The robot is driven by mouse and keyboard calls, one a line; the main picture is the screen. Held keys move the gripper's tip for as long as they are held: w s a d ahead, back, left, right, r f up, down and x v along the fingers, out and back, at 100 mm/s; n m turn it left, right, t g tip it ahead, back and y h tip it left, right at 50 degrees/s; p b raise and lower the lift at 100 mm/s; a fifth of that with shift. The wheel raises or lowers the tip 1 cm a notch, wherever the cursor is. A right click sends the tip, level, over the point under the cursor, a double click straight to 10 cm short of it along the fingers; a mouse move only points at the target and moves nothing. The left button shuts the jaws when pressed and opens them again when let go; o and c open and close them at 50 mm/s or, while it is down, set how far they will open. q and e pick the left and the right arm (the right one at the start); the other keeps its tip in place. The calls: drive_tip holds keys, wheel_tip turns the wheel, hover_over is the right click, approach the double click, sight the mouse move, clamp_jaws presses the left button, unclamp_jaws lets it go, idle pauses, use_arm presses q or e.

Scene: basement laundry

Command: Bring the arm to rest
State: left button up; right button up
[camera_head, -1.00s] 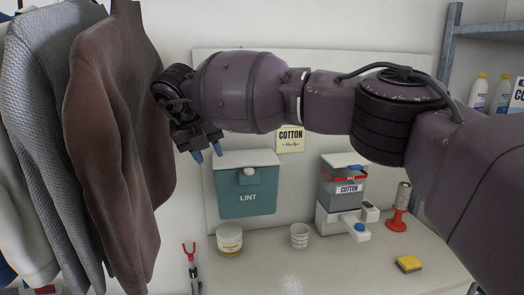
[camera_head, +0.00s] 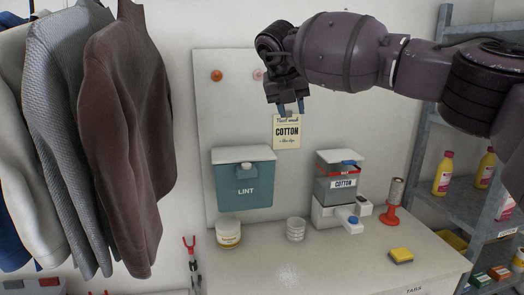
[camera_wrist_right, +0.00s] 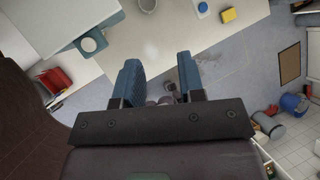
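My right arm comes in from the right in the head view. Its gripper (camera_head: 291,108) points down in front of the white back panel, by the yellow COTTON note card (camera_head: 287,131). Its two blue fingertips are apart with nothing between them. In the right wrist view the blue fingers (camera_wrist_right: 161,80) also stand apart and empty, above the counter edge and floor. My left gripper is in neither view.
A teal LINT box (camera_head: 244,186) hangs on the panel. On the counter (camera_head: 330,265) stand a jar (camera_head: 228,233), a white cup (camera_head: 295,229), a COTTON dispenser (camera_head: 337,185), a red spool stand (camera_head: 391,212) and a yellow sponge (camera_head: 401,256). Garments (camera_head: 125,140) hang at left; shelves (camera_head: 460,205) stand right.

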drive_tip(key=s+a+f+g+y, duration=0.2)
drive_tip(key=s+f+y, duration=0.25)
drive_tip(key=f, duration=0.55)
drive_tip(key=s+a+f+g+y, duration=0.25)
drive_tip(key=f+y, duration=0.35)
drive_tip(key=f, duration=0.4)
drive_tip(key=s+a+f+g+y, duration=0.1)
drive_tip(key=s+a+f+y, duration=0.1)
drive_tip(key=s+f+y, duration=0.6)
drive_tip(key=s+d+f+m+t+h, duration=0.4)
drive_tip(key=d+f+m+t, duration=0.45)
drive_tip(key=d+m, duration=0.3)
drive_tip(key=s+d+f+m+t+h, duration=0.35)
drive_tip(key=d+f+m+t, duration=0.35)
drive_tip(key=d+f+m, duration=0.4)
drive_tip(key=s+d+f+m+g+h, duration=0.2)
drive_tip(key=s+d+f+m+h, duration=0.15)
drive_tip(key=s+d, duration=0.55)
drive_tip(key=s+d+f+m+g+h, duration=0.4)
drive_tip(key=s+d, duration=0.4)
drive_tip(key=s, duration=0.4)
drive_tip(key=w+a+m+t, duration=0.2)
drive_tip(key=a+m, duration=0.2)
drive_tip(key=a, duration=0.8)
drive_tip(key=shift+a+f+h, duration=0.15)
drive_tip(key=shift+f+h, duration=0.2)
drive_tip(key=shift+f, duration=0.05)
